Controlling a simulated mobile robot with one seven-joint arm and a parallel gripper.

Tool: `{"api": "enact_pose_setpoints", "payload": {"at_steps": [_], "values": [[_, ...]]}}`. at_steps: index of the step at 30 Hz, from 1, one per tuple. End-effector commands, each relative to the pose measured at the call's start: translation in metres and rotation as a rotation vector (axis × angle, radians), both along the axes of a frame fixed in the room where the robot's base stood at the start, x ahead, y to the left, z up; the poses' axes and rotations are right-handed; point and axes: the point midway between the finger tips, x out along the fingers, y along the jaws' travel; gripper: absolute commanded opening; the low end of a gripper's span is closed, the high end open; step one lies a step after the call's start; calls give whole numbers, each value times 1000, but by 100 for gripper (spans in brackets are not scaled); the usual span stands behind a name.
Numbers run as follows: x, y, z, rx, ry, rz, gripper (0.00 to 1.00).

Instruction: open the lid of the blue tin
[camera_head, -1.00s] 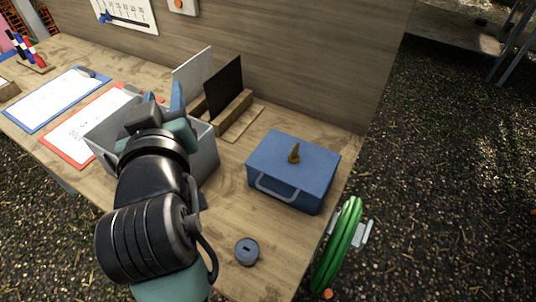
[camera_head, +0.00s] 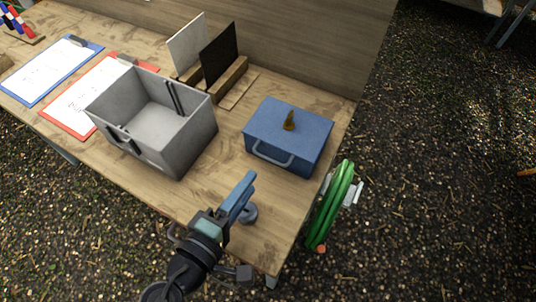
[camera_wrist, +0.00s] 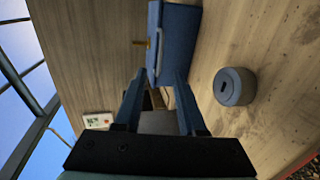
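The blue tin (camera_head: 297,126) stands closed on the right part of the wooden table, with a grey handle (camera_head: 268,153) on its front side. A small brass-coloured cone-like object (camera_head: 289,121) stands on its lid. My gripper (camera_head: 247,181) is in front of the tin, to its lower left in the head view, and apart from it. In the wrist view my gripper (camera_wrist: 160,78) shows its two blue fingers spread, with nothing clearly held. The tin (camera_wrist: 179,42) appears beyond the fingertips there, with the brass object (camera_wrist: 139,43) at its left.
A small dark round container with a slot (camera_wrist: 234,86) is on the table by my gripper. A grey open bin (camera_head: 183,150) stands left of the tin. A green hose coil (camera_head: 330,207) hangs at the table's right edge. A dark panel (camera_head: 220,56) stands in a wooden holder behind.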

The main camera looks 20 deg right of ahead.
Motion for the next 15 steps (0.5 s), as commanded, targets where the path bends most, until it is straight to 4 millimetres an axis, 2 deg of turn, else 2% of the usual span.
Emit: {"api": "enact_pose_setpoints", "payload": {"at_steps": [6, 15], "values": [[28, -38, -9, 1, -1, -4, 40], [53, -68, -18, 2, -2, -2, 40]]}}
